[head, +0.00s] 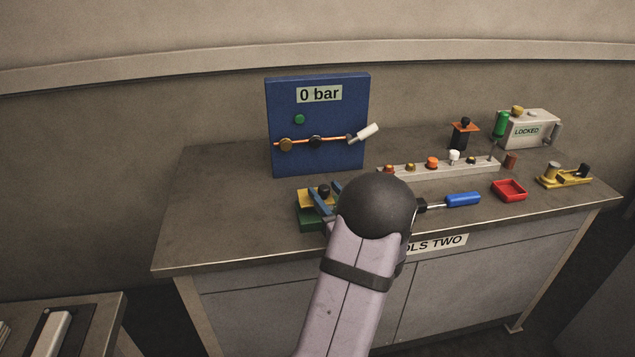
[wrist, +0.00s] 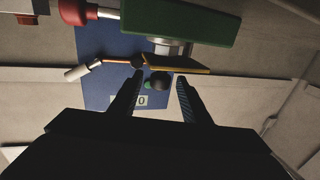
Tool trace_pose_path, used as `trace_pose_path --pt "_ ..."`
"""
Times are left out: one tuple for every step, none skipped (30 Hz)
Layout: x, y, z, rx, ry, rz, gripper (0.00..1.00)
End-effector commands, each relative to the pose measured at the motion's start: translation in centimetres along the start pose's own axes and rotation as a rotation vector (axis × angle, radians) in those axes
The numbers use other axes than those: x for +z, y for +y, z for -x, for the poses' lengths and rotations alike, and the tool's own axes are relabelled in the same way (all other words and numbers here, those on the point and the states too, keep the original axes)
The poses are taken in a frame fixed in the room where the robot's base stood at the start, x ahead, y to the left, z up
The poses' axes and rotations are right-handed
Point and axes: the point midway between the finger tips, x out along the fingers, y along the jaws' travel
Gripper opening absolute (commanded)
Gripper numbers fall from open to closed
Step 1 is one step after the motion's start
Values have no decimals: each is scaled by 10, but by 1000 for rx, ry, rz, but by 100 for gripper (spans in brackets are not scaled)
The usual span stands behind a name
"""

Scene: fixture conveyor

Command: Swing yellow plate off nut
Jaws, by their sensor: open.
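The yellow plate (head: 306,197) sits over a green block (head: 310,224) near the front of the bench, left of my arm. The plate shows edge-on in the wrist view (wrist: 185,67), with a dark round knob (wrist: 158,83) on its outer face. A grey metal piece (wrist: 172,48), possibly the nut, shows between the plate and the green block; the plate covers part of it. My gripper (head: 329,197) partly hides the plate in the head view.
A blue panel (head: 280,105) reading "0 bar" stands behind. To the right are a rail of coloured pegs (head: 470,168), a blue-handled tool (head: 462,200), a red tray (head: 509,196) and a yellow fixture (head: 570,182). The bench's left end is clear.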

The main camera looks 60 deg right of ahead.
Motion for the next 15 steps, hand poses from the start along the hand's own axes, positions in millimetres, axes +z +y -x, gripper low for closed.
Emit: trace_pose_path --pt "-1 -1 -8 -3 0 -1 43" --pt "-1 -1 -12 -3 0 0 43" --pt "-1 -1 -17 -3 0 0 43" --pt "-1 -1 -21 -3 0 0 43" --pt "-1 -1 -25 -3 0 -1 43" --pt "-1 -1 -30 -2 0 0 43" --pt "-1 -1 -34 -3 0 0 43" --pt "-1 -1 -37 -2 0 -1 43" --pt "-1 -1 -41 -2 0 -1 43" --pt "-1 -1 -44 -1 0 -1 43" --pt "-1 -1 -46 -1 0 -1 43" --pt "0 0 -49 -1 -1 0 43" --pt "0 -1 -51 -1 -1 0 43" --pt "0 -1 -53 -1 -1 -1 43" --pt "0 -1 -54 -1 -1 -1 43"
